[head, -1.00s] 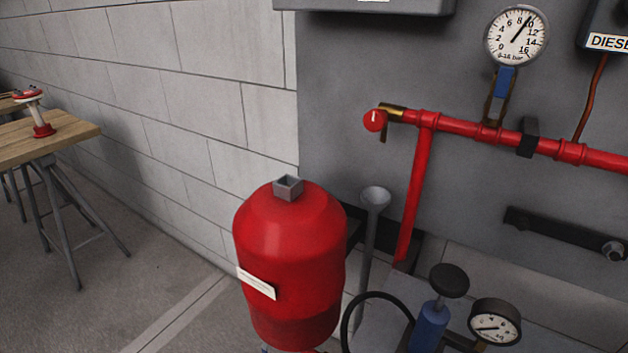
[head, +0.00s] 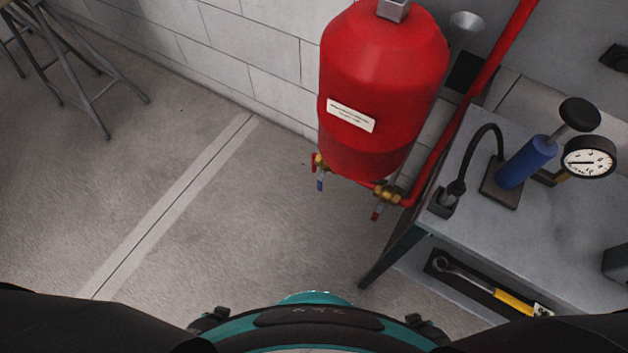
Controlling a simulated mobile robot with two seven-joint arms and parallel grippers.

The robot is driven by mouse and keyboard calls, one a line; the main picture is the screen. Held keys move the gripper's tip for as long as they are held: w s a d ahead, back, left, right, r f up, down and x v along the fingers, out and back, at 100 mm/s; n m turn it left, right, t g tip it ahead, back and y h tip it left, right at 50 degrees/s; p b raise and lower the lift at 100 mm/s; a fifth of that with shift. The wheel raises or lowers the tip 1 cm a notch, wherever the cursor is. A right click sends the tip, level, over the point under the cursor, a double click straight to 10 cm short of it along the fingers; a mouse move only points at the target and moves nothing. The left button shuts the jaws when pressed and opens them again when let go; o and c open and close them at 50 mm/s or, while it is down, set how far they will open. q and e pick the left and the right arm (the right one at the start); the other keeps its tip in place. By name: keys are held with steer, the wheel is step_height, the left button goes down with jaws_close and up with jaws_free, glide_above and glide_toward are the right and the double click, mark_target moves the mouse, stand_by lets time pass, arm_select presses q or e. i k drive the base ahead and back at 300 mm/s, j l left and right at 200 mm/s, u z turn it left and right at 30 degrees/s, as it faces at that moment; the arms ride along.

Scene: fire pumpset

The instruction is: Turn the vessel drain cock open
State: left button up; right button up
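The red vessel (head: 385,85) stands by the block wall, with a white label on its front. Under its left side is a small brass cock with a blue handle (head: 320,184) that hangs down. Under its right side is a brass valve (head: 386,192) with a red handle (head: 376,214), joined to the red pipe. The labels do not show which of the two is the drain cock.
A grey bench (head: 530,220) stands right of the vessel, with a blue hand pump (head: 527,161) and a gauge (head: 588,162) on top. A yellow-handled wrench (head: 490,287) lies on its lower shelf. Trestle legs (head: 85,75) stand at upper left. The floor (head: 230,230) left of the vessel is clear.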

mark_target(321, 177)
steer(key=i+j+z, duration=0.15)
steer(key=j, duration=0.2)
steer(key=i+j+z, duration=0.1)
steer(key=j, duration=0.25)
steer(key=i+j+z, duration=0.15)
steer(key=i+j, duration=0.1)
steer(key=j, duration=0.1)
